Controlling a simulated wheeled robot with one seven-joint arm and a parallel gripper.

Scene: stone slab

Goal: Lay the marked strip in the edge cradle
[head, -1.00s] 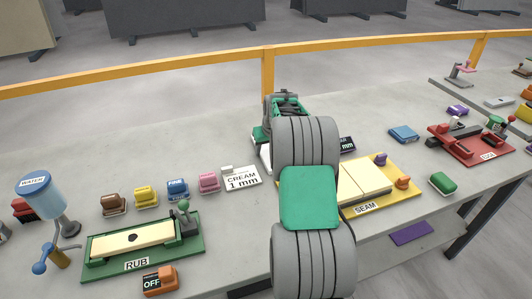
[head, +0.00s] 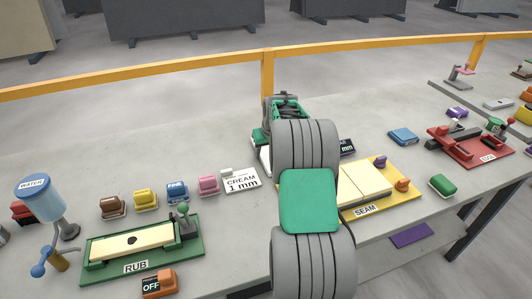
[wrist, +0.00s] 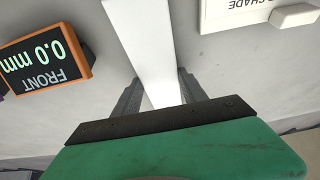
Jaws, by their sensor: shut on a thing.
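A plain white strip (wrist: 151,45) runs up the wrist view between the two dark fingers of my gripper (wrist: 159,88), which is shut on it. No mark shows on the part of the strip in sight. In the head view my arm hides the fingers and most of what is under them. The red edge cradle (head: 466,151), labelled EDGE, stands on the slab at the far right, well apart from my gripper.
An orange-framed FRONT display (wrist: 45,60) reading 0.0 mm and a SHADE card (wrist: 250,14) flank the strip. The yellow SEAM board (head: 378,198), a blue block (head: 403,137) and a green block (head: 442,185) lie between my arm and the cradle. A green RUB station (head: 140,248) is at left.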

